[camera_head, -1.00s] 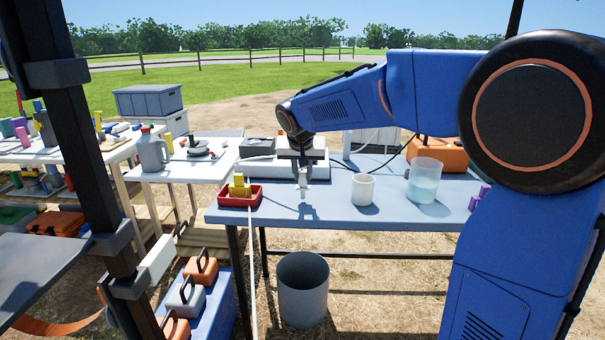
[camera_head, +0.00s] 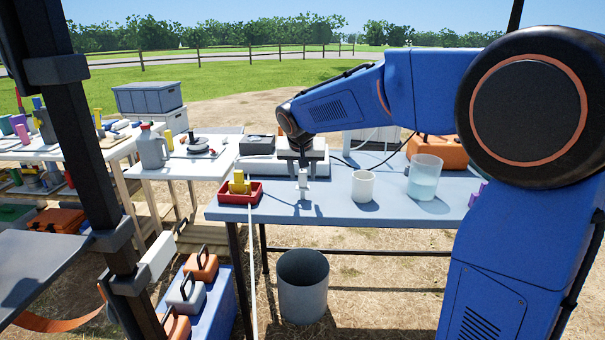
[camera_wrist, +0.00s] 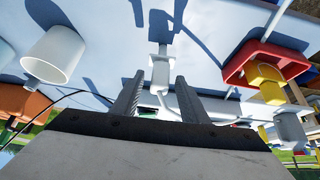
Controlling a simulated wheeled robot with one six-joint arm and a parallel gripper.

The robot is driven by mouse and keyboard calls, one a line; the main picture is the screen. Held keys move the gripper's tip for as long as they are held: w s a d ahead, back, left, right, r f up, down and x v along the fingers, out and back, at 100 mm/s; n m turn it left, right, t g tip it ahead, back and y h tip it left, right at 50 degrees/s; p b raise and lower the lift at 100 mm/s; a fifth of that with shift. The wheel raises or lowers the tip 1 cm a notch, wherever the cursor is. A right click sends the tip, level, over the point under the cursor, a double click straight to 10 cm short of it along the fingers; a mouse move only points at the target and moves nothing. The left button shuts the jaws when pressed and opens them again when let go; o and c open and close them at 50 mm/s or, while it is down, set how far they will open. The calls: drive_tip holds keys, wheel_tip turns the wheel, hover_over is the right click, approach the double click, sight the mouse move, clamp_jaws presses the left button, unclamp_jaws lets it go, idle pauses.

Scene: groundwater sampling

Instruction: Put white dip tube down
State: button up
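The white dip tube (camera_head: 303,186) is a small pale upright piece on the blue-grey table, below my gripper (camera_head: 302,166). In the wrist view the white dip tube (camera_wrist: 160,73) shows between the two dark fingers of my gripper (camera_wrist: 160,77). The fingers are spread, with a visible gap on each side of the tube. The tube's lower end seems to meet the table, but exact contact is too small to tell.
A red tray (camera_head: 228,198) with yellow pieces is left of the tube. A white cup (camera_head: 363,187) and a clear beaker (camera_head: 425,178) of liquid stand right. Equipment cases line the back. A grey bin (camera_head: 303,287) stands below the front edge.

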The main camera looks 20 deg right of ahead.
drive_tip(key=shift+r, duration=0.25)
drive_tip(key=v, duration=1.3)
drive_tip(key=s+d+f+n, duration=0.1)
drive_tip(key=s+d+f, duration=0.25)
drive_tip(key=s, duration=0.55)
drive_tip(key=s+d+f+n, duration=0.1)
drive_tip(key=s+d+f, duration=0.25)
drive_tip(key=s, duration=0.55)
drive_tip(key=s+d+f+y, duration=0.1)
drive_tip(key=s+f, duration=0.5)
drive_tip(key=s, duration=0.3)
drive_tip(key=s+d+f+n+g+y, duration=0.1)
drive_tip(key=s+f, duration=0.5)
drive_tip(key=s, duration=0.3)
drive_tip(key=shift+d+f+n, duration=0.3)
drive_tip(key=shift+f, duration=0.05)
